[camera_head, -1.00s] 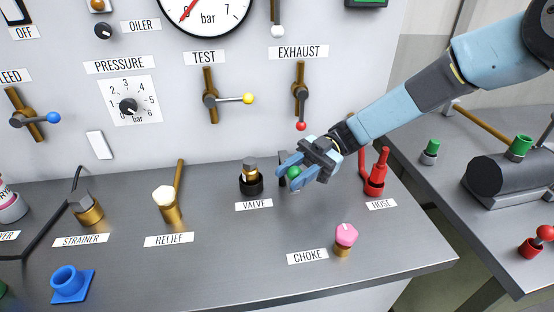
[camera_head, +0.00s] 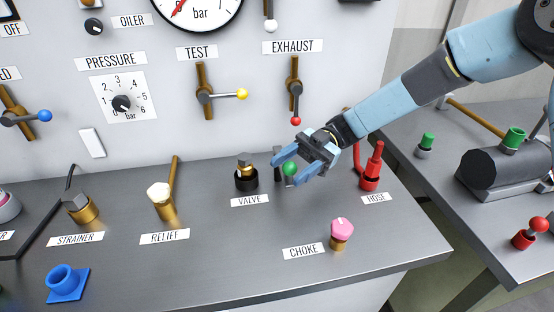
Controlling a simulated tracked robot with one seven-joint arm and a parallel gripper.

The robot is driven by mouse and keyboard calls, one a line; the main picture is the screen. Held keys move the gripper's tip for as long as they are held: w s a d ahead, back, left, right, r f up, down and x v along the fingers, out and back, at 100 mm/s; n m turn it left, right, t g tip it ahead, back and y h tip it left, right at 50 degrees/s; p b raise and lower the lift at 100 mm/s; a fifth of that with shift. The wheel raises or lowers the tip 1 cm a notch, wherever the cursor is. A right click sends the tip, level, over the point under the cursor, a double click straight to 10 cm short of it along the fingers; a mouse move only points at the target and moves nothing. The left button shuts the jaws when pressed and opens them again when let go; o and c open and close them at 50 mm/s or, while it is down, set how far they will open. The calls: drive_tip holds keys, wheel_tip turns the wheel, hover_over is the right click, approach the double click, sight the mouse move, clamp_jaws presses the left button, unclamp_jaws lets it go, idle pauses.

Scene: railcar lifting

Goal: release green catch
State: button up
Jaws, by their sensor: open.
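A green ball-shaped knob (camera_head: 290,168), which looks like the green catch, stands on the grey bench between the valve and the hose fitting. A dark upright piece (camera_head: 278,160) shows just left of it. My gripper (camera_head: 284,170) is open, its blue fingers pointing left and spread around the green knob in the picture. I cannot tell whether the fingers touch the knob. Part of the knob's base is hidden by a finger.
The black and brass valve (camera_head: 246,176) is close on the left, and the red hose fitting (camera_head: 371,168) close on the right. The pink choke knob (camera_head: 341,232) stands in front. The exhaust lever (camera_head: 295,92) hangs on the panel above. Bare bench lies between valve and choke.

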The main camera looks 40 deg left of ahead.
drive_tip(key=w+d, duration=0.1)
drive_tip(key=w, duration=1.2)
drive_tip(key=shift+w+d, duration=0.15)
drive_tip(key=shift+f, duration=0.1)
